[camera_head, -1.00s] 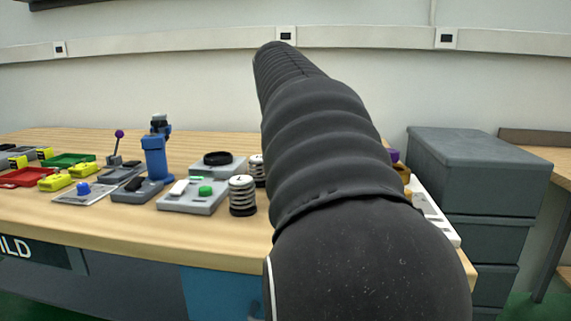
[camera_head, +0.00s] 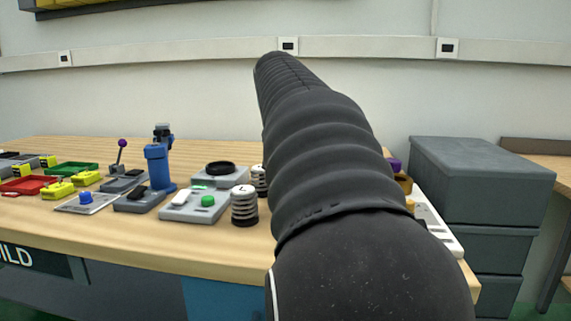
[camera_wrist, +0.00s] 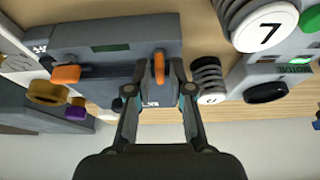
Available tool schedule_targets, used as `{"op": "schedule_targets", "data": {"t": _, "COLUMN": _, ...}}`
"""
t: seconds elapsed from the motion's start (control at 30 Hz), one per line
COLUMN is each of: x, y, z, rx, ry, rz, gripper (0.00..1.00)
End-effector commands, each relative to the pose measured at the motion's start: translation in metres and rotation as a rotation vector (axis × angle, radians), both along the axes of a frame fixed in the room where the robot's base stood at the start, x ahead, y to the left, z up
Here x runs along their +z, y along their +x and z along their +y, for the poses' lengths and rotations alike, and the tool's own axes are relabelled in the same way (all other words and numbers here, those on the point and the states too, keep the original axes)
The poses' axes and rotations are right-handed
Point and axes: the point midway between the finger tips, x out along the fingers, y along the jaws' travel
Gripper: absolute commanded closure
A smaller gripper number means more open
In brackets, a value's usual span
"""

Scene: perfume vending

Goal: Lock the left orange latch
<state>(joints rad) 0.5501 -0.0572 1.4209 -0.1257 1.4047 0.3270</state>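In the wrist view a grey box (camera_wrist: 115,60) has two orange latches. One latch (camera_wrist: 159,66) is turned upright in the picture, near the box's right end. The other latch (camera_wrist: 66,75) lies sideways near the left end. My gripper (camera_wrist: 159,76) is open, with its two fingers spread on either side of the upright latch. A clear gap shows between the fingertips, and I cannot tell if either touches the latch. In the head view my dark arm hides the box and most of this area.
A brown ring (camera_wrist: 48,92) and a purple part (camera_wrist: 76,110) lie at the left. In the head view grey drawers (camera_head: 480,190) stand right of the table (camera_head: 130,235).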

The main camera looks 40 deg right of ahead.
Motion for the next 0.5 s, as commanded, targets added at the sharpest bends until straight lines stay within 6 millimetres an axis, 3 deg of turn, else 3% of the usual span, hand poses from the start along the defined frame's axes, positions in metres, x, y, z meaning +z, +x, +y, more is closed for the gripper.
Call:
{"op": "schedule_targets", "data": {"t": 0.17, "x": 0.021, "y": -0.005, "z": 0.007, "rx": 0.0, "ry": -0.002, "rz": -0.003, "gripper": 0.79}}
{"op": "schedule_targets", "data": {"t": 0.5, "x": 0.083, "y": -0.021, "z": 0.026, "rx": 0.002, "ry": -0.002, "rz": -0.004, "gripper": 0.79}}
